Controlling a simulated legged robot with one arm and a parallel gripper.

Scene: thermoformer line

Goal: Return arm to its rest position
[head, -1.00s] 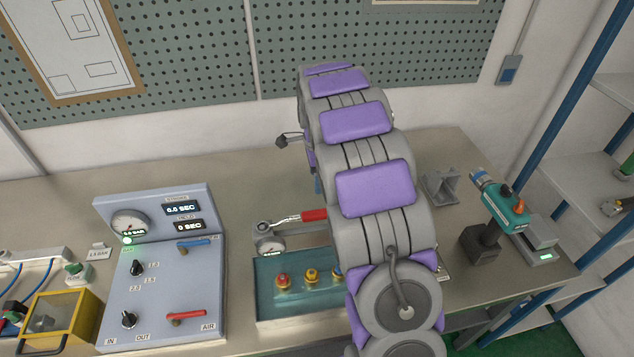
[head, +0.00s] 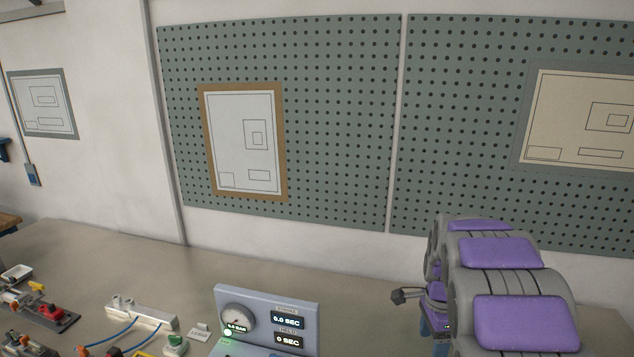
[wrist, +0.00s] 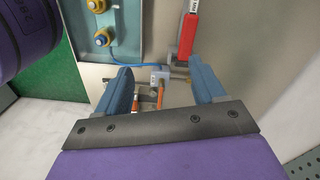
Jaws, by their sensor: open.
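My arm (head: 520,310), grey with purple pads, rises at the lower right of the head view. In the wrist view my gripper (wrist: 160,75) is open, with two blue fingers spread apart. I see nothing held between them. Beyond the fingers are small grey fittings (wrist: 160,77) with a blue tube and orange pieces. In the head view only a bit of blue beside the arm shows low down, and the fingertips cannot be made out.
A gauge box (head: 262,300) stands on the bench (head: 200,270). Pegboard (head: 340,120) covers the wall behind. Hoses and small fittings lie at the lower left.

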